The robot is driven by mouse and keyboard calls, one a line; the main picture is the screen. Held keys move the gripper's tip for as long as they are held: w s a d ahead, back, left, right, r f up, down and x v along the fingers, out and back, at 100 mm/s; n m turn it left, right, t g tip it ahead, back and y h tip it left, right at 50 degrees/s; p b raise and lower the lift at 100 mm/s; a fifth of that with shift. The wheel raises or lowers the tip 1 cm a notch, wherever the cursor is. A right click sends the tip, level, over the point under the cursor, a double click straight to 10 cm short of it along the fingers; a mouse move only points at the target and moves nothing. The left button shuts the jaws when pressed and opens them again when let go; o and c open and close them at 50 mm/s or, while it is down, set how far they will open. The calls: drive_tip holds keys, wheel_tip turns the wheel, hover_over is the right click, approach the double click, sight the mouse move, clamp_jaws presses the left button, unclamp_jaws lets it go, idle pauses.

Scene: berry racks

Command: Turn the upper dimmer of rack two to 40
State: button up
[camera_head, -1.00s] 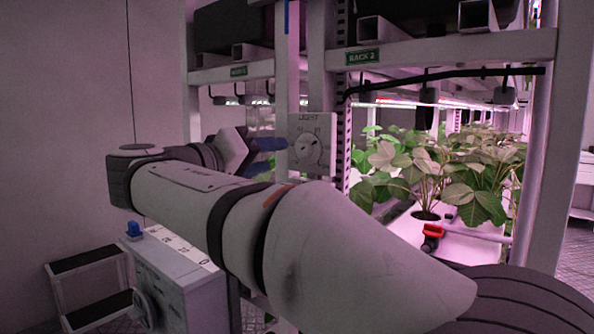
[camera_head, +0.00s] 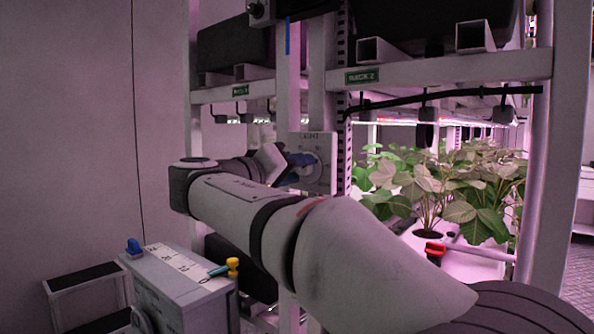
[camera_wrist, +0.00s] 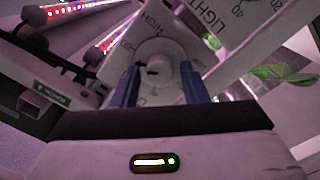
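A white dimmer plate (camera_head: 321,180) marked LIGHT is on the rack post, below and left of the green RACK 2 sign (camera_head: 362,76). My gripper (camera_head: 298,160) is in front of it, and its blue fingers cover part of the round dial. In the wrist view, my gripper (camera_wrist: 160,76) has its two blue fingers apart, one on each side of the dial (camera_wrist: 157,55) and its knob. I cannot tell whether they touch the knob. The dial's setting is not readable. A panel (camera_wrist: 235,25) with LIGHT lettering shows at the upper right of the wrist view.
Leafy plants (camera_head: 450,185) stand on the rack shelf at right, by a red valve handle (camera_head: 435,252). A grey box (camera_head: 185,285) with blue and yellow handles stands at lower left, next to a step stool (camera_head: 85,290). A black cable (camera_head: 440,95) runs along the shelf.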

drive_tip(key=c, duration=0.8)
drive_tip(key=shift+o, duration=0.2)
drive_tip(key=shift+n, duration=0.3)
drive_tip(key=n+p, duration=0.2)
drive_tip(key=n, duration=0.1)
drive_tip(key=shift+r+n, duration=0.1)
drive_tip(key=shift+n, duration=0.2)
drive_tip(key=shift+f+n+t+p, duration=0.1)
drive_tip(key=shift+n+t+p, duration=0.05)
drive_tip(key=shift+n+p, duration=2.45)
drive_tip(key=shift+f+n+t+p, duration=0.15)
drive_tip(key=shift+n+p, duration=1.55)
drive_tip(key=shift+n, duration=1.7)
